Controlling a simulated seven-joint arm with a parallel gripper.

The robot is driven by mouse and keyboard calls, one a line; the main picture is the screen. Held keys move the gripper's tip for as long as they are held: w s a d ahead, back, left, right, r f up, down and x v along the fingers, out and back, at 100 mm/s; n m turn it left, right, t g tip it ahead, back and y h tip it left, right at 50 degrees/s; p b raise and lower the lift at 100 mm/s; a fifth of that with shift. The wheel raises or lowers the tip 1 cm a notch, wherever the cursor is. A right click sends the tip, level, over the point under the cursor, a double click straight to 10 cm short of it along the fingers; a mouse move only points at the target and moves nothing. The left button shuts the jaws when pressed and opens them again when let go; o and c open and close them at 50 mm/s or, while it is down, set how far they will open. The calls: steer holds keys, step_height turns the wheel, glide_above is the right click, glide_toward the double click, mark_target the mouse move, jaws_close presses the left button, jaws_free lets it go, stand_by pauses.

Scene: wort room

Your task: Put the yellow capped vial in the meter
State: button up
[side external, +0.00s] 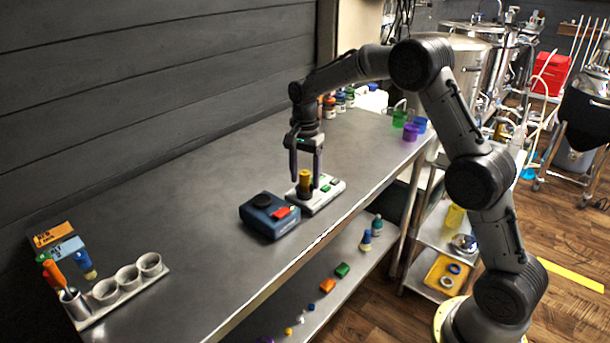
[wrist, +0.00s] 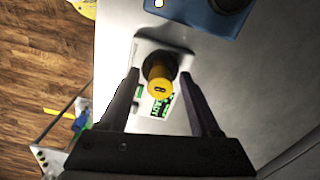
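The yellow capped vial (side external: 304,184) stands upright at the white instrument (side external: 325,196), which has green panels. It also shows in the wrist view (wrist: 160,78), seen from above with a dark mark on its cap. I cannot tell how deep it sits in the instrument. My gripper (side external: 306,170) is open, pointing down, with one finger on each side of the vial. In the wrist view, gaps show between my fingers (wrist: 160,76) and the cap. A blue box (side external: 268,215) with a dark round top and a red part stands beside the white instrument. No label shows which is the meter.
A rack of white cups (side external: 128,280) with coloured items stands at the bench's near left. Bottles (side external: 335,103) stand at the back, and green, purple and blue cups (side external: 410,131) at the far right end. The metal bench (side external: 190,200) is clear between the rack and the blue box.

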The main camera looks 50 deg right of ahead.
mark_target(305, 172)
step_height(305, 172, up, 12)
steer(key=s+a+r+n+t, duration=0.1)
steer(key=s+a+r+n, duration=0.2)
steer(key=s+r, duration=0.25)
steer(key=s+a+f+n+t, duration=0.1)
steer(key=s+n, duration=0.3)
steer(key=s, duration=0.5)
steer(key=s+a+f+n+t, duration=0.2)
steer(key=s+a+n, duration=0.1)
steer(key=s, duration=0.6)
steer(key=s+a+f+n+t, duration=0.1)
steer(key=s+a+f+n, duration=0.1)
steer(key=s+n, duration=0.3)
steer(key=s, duration=0.4)
steer(key=shift+s+f+n+t, duration=0.2)
steer(key=shift+f+n+t, duration=0.1)
steer(key=shift+n, duration=0.1)
